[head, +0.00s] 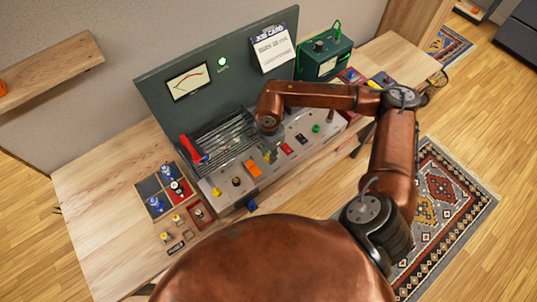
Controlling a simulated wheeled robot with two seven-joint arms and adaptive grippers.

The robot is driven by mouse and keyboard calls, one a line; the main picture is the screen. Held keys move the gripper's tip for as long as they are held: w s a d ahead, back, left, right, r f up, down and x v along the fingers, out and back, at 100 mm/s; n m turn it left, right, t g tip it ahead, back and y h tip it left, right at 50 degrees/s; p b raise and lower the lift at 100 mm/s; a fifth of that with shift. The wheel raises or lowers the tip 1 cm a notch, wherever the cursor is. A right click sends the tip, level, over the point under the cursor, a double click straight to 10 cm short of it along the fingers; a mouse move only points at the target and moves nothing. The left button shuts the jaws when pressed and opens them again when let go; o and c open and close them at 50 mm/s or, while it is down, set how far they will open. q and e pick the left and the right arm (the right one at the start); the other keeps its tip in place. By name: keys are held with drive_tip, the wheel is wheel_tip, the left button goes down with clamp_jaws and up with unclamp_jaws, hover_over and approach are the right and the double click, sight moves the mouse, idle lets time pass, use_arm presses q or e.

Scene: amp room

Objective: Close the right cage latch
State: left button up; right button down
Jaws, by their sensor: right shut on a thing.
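The wire cage (222,138) lies over the bench unit below the tall green panel. A red lever (193,148) stands tilted up at the cage's left end. My right arm reaches in from the right, and its gripper (268,152) points down at the cage's right end. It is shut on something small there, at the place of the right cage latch. The wrist and fingers hide the latch, so its angle cannot be told. My left gripper is out of view.
The panel (160,100) carries a meter, a green lamp and a job card (273,48). A green box (324,55) stands at right. Knobs and switches crowd the unit's front. A parts tray (148,188) lies left; the table's left end is bare.

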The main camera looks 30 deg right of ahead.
drive_tip(key=c, duration=1.7)
unclamp_jaws()
wheel_tip(320, 180, up, 12)
